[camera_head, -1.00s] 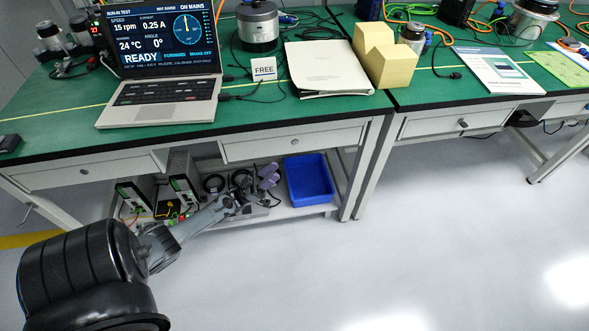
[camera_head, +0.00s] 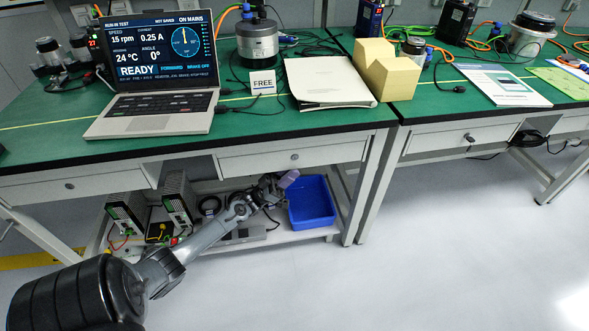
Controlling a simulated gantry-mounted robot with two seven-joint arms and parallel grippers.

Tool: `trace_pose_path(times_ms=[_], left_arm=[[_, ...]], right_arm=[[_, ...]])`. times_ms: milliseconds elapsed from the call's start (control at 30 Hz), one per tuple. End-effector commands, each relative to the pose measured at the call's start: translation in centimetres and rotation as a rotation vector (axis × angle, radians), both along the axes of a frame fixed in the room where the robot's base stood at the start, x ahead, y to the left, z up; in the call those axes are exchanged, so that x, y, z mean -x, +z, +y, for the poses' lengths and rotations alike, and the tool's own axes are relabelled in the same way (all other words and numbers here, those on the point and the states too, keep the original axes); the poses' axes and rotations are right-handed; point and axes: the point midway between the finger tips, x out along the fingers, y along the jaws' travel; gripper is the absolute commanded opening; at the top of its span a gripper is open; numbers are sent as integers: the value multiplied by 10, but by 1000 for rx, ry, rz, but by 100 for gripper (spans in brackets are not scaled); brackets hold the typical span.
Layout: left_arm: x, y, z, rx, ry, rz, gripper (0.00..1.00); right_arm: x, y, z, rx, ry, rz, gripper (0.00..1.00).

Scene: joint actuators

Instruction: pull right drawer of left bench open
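The left bench's right drawer (camera_head: 250,163) is a pale grey front under the green top, with a small round knob (camera_head: 294,156) near its middle. It looks shut, flush with the frame. My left gripper (camera_head: 284,181) is just below the drawer front and the knob, in front of the lower shelf. It appears apart from the knob. My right gripper is not in view.
A blue bin (camera_head: 311,203) stands on the lower shelf beside my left gripper. The left drawer (camera_head: 70,187) looks shut. A laptop (camera_head: 160,75) and a white binder (camera_head: 327,82) lie on the bench top. The floor in front is clear.

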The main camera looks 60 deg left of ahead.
Motion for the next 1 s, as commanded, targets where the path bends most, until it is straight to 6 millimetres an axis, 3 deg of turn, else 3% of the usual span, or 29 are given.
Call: trace_pose_path(times_ms=[200,567,833,1000], left_arm=[[-12,12,-4,0,1,-1,38],[-15,16,-5,-1,1,0,38],[-14,15,-5,-1,1,0,0],[-14,15,-5,-1,1,0,0]], right_arm=[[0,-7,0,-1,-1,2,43],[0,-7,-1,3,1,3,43],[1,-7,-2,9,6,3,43],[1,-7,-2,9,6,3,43]])
